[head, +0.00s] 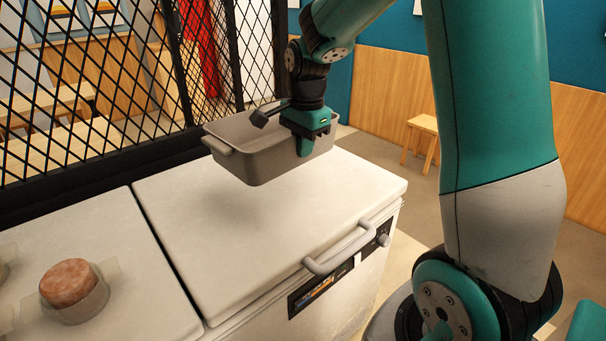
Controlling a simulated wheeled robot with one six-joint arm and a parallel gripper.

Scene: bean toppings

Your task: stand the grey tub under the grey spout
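A grey tub (262,170) with side handles hangs above a white chest-type appliance. My gripper (304,138) is at the tub's right side, with its fingers at the rim and wall, and appears shut on it. The tub is held roughly level, clear of the lid, with a soft shadow under it. The inside of the tub is mostly hidden; the part that shows looks empty. No grey spout shows in this view.
The white lid (215,225) below the tub is clear. It has a grey handle (340,249) at its front. A pinkish round item in a clear wrap (70,285) sits on the left lid. A black lattice screen (90,95) stands behind. A wooden stool (424,124) is at the back right.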

